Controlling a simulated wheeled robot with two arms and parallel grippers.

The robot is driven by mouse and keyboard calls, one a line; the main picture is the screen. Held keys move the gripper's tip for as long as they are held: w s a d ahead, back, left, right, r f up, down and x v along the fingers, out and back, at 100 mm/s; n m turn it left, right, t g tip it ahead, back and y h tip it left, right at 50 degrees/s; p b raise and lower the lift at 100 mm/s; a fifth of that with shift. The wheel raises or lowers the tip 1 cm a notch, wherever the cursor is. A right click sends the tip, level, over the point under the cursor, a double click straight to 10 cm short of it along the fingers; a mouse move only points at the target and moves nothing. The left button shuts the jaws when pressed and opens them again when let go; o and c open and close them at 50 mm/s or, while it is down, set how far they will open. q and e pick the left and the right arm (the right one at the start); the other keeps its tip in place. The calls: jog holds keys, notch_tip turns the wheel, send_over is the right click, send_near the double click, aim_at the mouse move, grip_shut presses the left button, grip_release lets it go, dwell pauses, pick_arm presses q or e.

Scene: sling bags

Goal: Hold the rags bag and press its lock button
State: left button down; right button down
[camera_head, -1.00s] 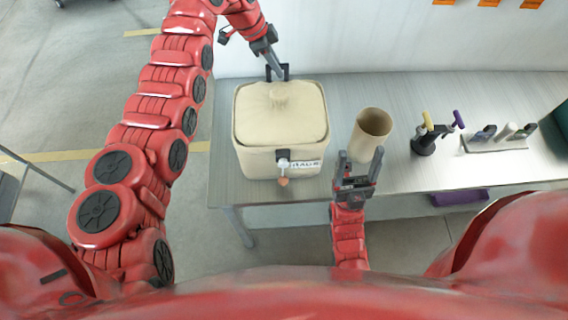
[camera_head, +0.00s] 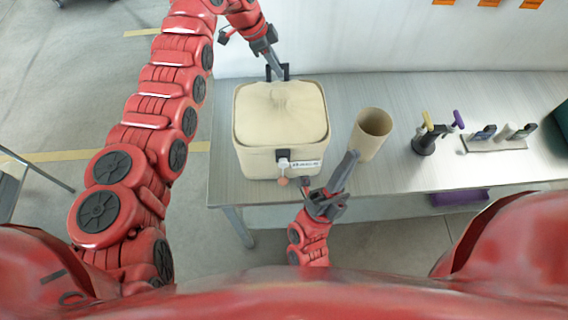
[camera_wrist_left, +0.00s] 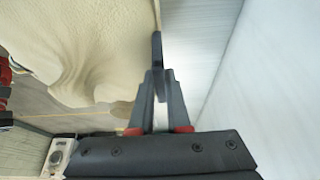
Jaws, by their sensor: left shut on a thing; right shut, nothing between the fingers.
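The rags bag (camera_head: 280,125) is a cream, box-shaped bag standing upright on the table, with a label (camera_head: 306,164) on its front. A dark and white lock piece (camera_head: 283,157) with a pinkish round knob (camera_head: 283,181) below it sits on that front. My left gripper (camera_head: 279,73) is behind the bag, shut on a dark handle at its back edge. In the left wrist view my left fingers (camera_wrist_left: 158,75) are closed on this dark part beside the cream cloth. My right gripper (camera_head: 351,157) is shut and empty, right of the bag's front and apart from the knob.
A tan open cup (camera_head: 371,134) stands right of the bag, close to my right fingertips. Further right are a dark holder with yellow and purple-topped tools (camera_head: 427,142) and a tray of small items (camera_head: 497,144). A white wall runs behind the grey table (camera_head: 400,95).

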jog(key=s+a+f+n+g+y, duration=0.15)
jog(key=a+f+y, duration=0.35)
jog(key=f+y, duration=0.5)
jog(key=s+a+f+n+g+y, duration=0.1)
jog(key=a+f+n+g+y, duration=0.2)
jog(key=a+f+y, duration=0.6)
jog(key=w+d+r+y, duration=0.1)
jog(key=w+d+y, duration=0.1)
jog(key=w, duration=0.5)
jog(key=shift+w+d+r, duration=0.25)
jog(key=shift+d+r, duration=0.1)
jog(key=shift+d, duration=0.25)
jog(key=shift+w, duration=0.7)
dwell(0.8)
dwell(0.8)
jog(key=s, duration=0.7)
dwell(0.4)
